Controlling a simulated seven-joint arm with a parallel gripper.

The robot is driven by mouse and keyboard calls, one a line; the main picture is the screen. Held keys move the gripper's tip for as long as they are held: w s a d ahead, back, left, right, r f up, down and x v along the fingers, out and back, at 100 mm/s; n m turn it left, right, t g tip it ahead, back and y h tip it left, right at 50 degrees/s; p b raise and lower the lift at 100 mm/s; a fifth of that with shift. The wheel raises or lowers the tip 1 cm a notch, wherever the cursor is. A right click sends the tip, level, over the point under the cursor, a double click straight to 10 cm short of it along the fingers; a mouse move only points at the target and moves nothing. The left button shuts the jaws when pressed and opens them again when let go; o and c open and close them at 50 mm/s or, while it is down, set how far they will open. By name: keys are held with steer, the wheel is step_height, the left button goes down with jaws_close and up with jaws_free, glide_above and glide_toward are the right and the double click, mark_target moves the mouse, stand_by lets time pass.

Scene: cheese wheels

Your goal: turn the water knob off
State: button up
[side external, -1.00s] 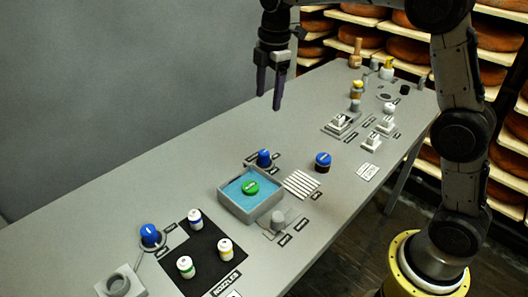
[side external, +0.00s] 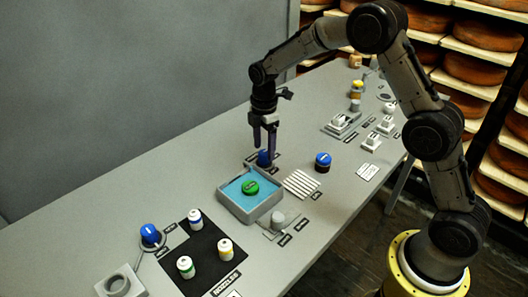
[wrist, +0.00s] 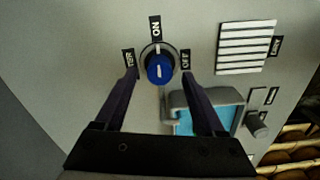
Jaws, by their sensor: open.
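The blue knob (side external: 264,158) stands behind the water tray (side external: 222,204) in the side view. In the wrist view this knob (wrist: 160,70) has a white line running toward the ON label (wrist: 155,27). The OFF label (wrist: 186,59) is to its right, and another label, partly readable, is to its left. My gripper (side external: 265,154) points down at the knob. In the wrist view my open gripper (wrist: 160,73) has one finger on each side of the knob. I cannot tell whether either finger touches it.
The tray holds blue water and a green disc (side external: 250,187).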

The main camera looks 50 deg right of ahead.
steer(key=shift+f, duration=1.2)
jaws_close()
